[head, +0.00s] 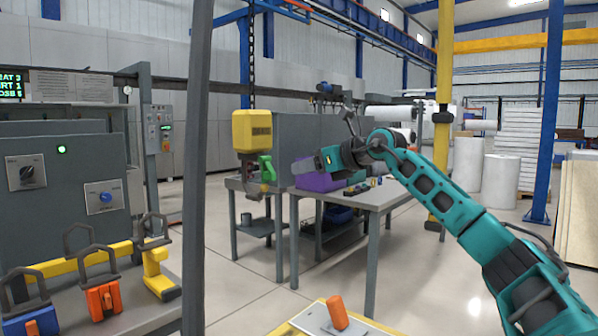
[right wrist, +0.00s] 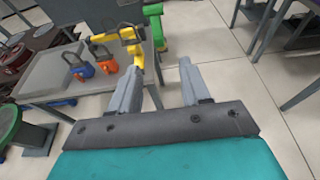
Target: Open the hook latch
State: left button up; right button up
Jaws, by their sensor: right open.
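A yellow hook block (head: 252,131) hangs from a dark chain, with a grey hook (head: 256,190) below it. A green latch piece (head: 266,168) sits at the right side of the hook. My right gripper (head: 308,165) is just right of the hook in the head view, fingers towards it, apart from it and empty. In the right wrist view the open fingers (right wrist: 158,80) are spread wide. My left gripper is not in view.
A grey workbench (head: 388,194) with a purple bin (head: 320,182) stands behind the gripper. A dark post (head: 197,150) crosses the head view. Floor is open between the benches.

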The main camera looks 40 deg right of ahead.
aim_at(274, 176)
jog(key=p+x, duration=0.6)
jog(key=x, duration=0.3)
jog(key=shift+w+a+r, duration=0.15)
jog(key=shift+w+f+p, duration=0.3)
jog(key=shift+w+p, duration=0.15)
jog(key=shift+w, duration=0.2)
jog(key=shift+w+f, duration=0.2)
jog(key=shift+w, duration=0.05)
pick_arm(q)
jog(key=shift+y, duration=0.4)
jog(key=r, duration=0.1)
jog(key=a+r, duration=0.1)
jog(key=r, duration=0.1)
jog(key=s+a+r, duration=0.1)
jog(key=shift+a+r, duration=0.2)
pick_arm(e)
jog(key=shift+c, duration=0.4)
